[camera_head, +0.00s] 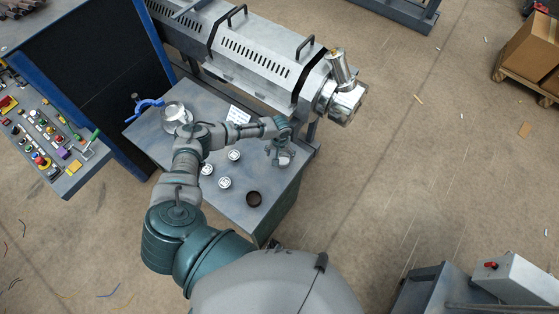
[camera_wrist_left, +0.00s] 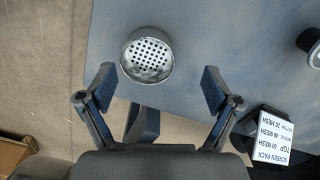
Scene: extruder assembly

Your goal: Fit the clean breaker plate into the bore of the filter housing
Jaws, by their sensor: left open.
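The clean breaker plate (camera_wrist_left: 147,55), a round silver piece with a grid of holes inside a raised rim, sits near the table edge in the left wrist view. My left gripper (camera_wrist_left: 155,88) is open and empty, its two fingers spread just short of the plate on either side. In the head view my left gripper (camera_head: 281,158) is over the right end of the table and largely covers the plate. A shiny metal cylinder (camera_head: 341,68) stands tilted at the extruder's end; it looks like the filter housing, but its bore cannot be made out. My right gripper is not in view.
The table (camera_head: 285,192) holds several small white round pieces (camera_head: 225,183), a dark ring (camera_head: 254,198), a silver pot (camera_head: 173,113) and a white screen pack label (camera_head: 238,115). The extruder barrel (camera_head: 255,55) runs behind the table. Open floor lies to the right.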

